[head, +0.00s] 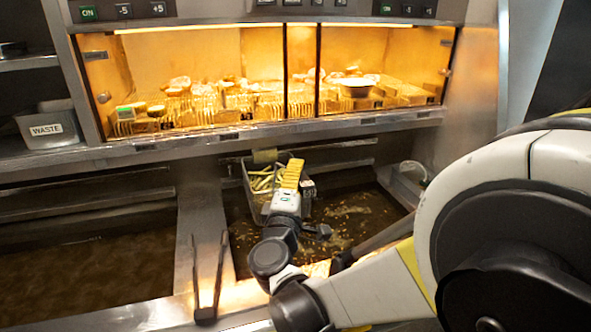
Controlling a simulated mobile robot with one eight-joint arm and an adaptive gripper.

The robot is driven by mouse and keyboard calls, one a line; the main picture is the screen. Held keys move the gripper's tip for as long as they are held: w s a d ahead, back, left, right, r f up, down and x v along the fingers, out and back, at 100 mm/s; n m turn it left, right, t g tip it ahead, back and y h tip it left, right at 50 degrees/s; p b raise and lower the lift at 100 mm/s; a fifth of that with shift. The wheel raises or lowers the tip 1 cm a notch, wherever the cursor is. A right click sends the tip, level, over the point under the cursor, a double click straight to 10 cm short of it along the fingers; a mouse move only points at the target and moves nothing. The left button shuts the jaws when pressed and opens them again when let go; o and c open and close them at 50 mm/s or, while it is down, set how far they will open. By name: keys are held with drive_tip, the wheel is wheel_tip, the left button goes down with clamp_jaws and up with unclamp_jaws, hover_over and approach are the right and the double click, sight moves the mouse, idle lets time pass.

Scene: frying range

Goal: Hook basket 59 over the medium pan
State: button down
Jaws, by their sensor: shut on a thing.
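A wire basket (250,185) holding pale fries hangs over the right oil pan (350,240), near its back left corner. Its number is too small to read. A yellow handle (292,172) runs from the basket toward me. My gripper (287,198) is shut on this handle; the arm hides part of the grip and the basket's right side. Whether the basket touches the oil or the back rail is unclear. A second oil pan (80,280) lies at the left. No label shows which pan is the medium one.
A steel divider (198,215) separates the pans. A lit warming cabinet (270,75) with food spans the back. A waste bin (48,128) sits at left, and a small clear container (412,172) at right.

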drive_tip(key=shift+f+b, duration=0.6)
drive_tip(key=shift+b, duration=0.05)
drive_tip(key=c, duration=1.2)
unclamp_jaws()
drive_tip(key=shift+c, duration=0.2)
drive_tip(key=shift+s, duration=0.1)
